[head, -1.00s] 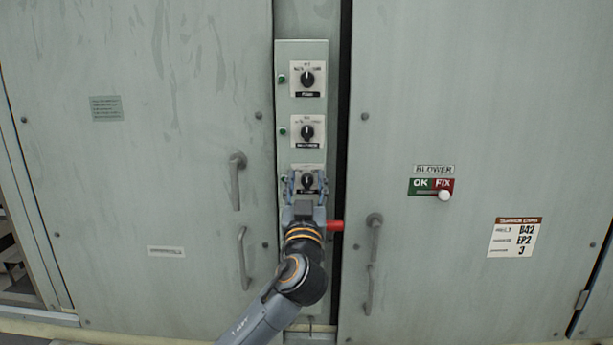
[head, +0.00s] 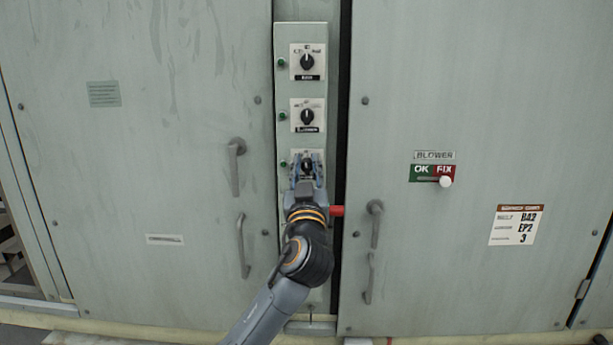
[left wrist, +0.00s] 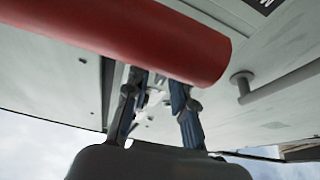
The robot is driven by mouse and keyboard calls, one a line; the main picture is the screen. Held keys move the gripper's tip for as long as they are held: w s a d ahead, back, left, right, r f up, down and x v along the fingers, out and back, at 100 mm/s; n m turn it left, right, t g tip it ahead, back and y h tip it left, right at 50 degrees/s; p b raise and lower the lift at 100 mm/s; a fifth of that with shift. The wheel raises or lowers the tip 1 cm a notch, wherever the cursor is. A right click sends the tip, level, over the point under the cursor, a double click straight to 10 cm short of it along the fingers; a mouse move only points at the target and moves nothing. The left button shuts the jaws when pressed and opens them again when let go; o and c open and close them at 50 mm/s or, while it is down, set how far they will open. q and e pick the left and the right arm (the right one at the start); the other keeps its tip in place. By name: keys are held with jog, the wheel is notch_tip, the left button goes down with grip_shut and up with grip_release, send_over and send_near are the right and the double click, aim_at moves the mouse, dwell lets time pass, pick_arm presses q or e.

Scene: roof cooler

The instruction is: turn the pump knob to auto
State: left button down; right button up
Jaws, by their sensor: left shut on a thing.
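A narrow grey control panel (head: 283,90) carries three black rotary knobs in a column: the top knob (head: 307,62), the middle knob (head: 307,116) and the lowest knob (head: 307,164). The top and middle knobs point roughly upward. Their labels are too blurred to read surely. My left gripper (head: 307,162) is at the lowest knob, its two fingers on either side of it and shut on it. The gripper hides that knob's lower label. In the left wrist view, the fingers (left wrist: 160,90) reach toward the panel; the knob cannot be made out there. My right gripper is not in view.
A red cylinder (head: 336,211) sticks out right beside my left wrist and crosses the top of the left wrist view (left wrist: 130,35). Door handles flank the panel, left (head: 236,165) and right (head: 375,222).

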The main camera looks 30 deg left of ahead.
pick_arm(q)
jog(key=n+g+b, duration=0.1)
jog(key=n+b, duration=0.1)
jog(key=b, duration=0.1)
jog(key=n+g+y+b, duration=0.1)
jog(key=n+b, duration=0.2)
jog(key=n+g+y+b, duration=0.1)
jog(key=n+b, duration=0.2)
jog(key=shift+f, duration=0.35)
jog(key=shift+a+r+n+g+y+b, duration=0.1)
jog(key=shift+n+g+y+b, duration=0.25)
jog(key=shift+n+b, duration=0.35)
jog(key=shift+a+r+n+g+y+b, duration=0.15)
jog(key=shift+n+g+b, duration=0.35)
jog(key=shift+n, duration=0.4)
jog(key=shift+d, duration=0.1)
jog(key=c, duration=1.1)
grip_release()
